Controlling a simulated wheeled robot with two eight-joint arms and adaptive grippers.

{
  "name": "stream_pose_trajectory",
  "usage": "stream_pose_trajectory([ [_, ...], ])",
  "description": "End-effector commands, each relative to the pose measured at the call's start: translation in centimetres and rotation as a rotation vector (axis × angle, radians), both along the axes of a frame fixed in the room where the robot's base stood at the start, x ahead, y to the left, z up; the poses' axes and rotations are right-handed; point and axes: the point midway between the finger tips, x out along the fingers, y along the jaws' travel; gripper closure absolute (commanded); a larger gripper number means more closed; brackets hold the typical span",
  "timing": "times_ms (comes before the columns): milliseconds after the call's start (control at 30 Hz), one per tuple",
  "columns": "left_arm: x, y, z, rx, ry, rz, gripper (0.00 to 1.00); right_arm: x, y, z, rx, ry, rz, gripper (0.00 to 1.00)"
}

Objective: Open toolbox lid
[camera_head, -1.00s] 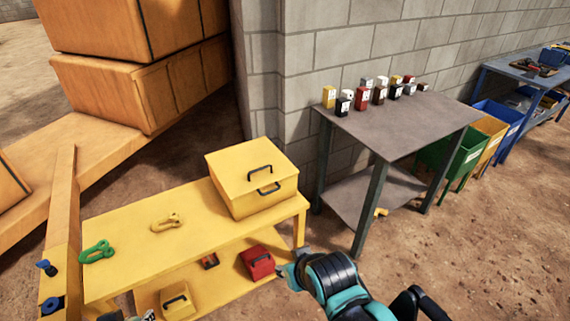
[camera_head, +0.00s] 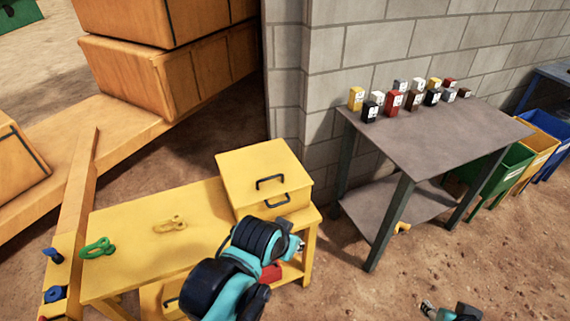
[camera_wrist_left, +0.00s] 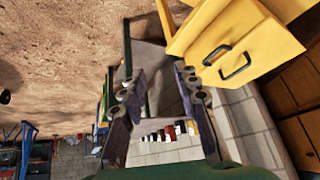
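The yellow toolbox (camera_head: 264,172) stands on the right end of the yellow bench (camera_head: 150,225), with its lid down. One dark handle (camera_head: 270,182) is on the lid, another (camera_head: 275,203) on the front. In the left wrist view the toolbox (camera_wrist_left: 240,35) shows at upper right with both handles. My left gripper (camera_head: 298,244) is in front of and below the toolbox, apart from it. In the wrist view its fingers (camera_wrist_left: 160,82) are spread with nothing between them. My right gripper (camera_head: 427,308) is low at right, cut by the frame edge; its fingers are too small to read.
A grey table (camera_head: 430,145) with several small coloured boxes stands right of the bench. Green and yellow shackles (camera_head: 170,223) lie on the bench top. A red box (camera_head: 271,272) is on the lower shelf, partly hidden by my left arm. Open ground lies right of the bench.

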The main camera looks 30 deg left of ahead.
Motion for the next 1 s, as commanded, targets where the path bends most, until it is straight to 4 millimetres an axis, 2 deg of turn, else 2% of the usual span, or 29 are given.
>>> stream_pose_trajectory([
  [33,1.4,0.6,1.8,0.024,0.019,-0.018,0.69,0.0,0.0,1.1,0.0,0.0,0.0,0.6],
  [200,7.4,3.4,5.4,0.131,0.116,-0.122,0.69,0.0,0.0,3.9,0.0,0.0,0.0,0.6],
  [367,13.5,6.9,6.6,0.22,0.218,-0.236,0.69,0.0,0.0,6.4,0.0,0.0,0.0,0.6],
  [500,18.5,10.4,5.8,0.279,0.311,-0.339,0.69,0.0,0.0,8.5,0.0,0.0,0.0,0.6],
  [600,21.4,13.0,4.3,0.31,0.372,-0.412,0.69,0.0,0.0,9.9,0.0,0.0,0.0,0.6],
  [700,23.5,15.2,2.5,0.33,0.424,-0.477,0.69,0.0,0.0,11.0,0.0,0.0,0.0,0.6],
  [833,25.1,17.2,0.3,0.346,0.469,-0.539,0.69,0.0,0.0,11.9,0.0,0.0,0.0,0.6],
  [1000,25.9,18.4,-1.5,0.352,0.497,-0.576,0.69,0.0,0.0,12.2,0.0,0.0,0.0,0.6],
])
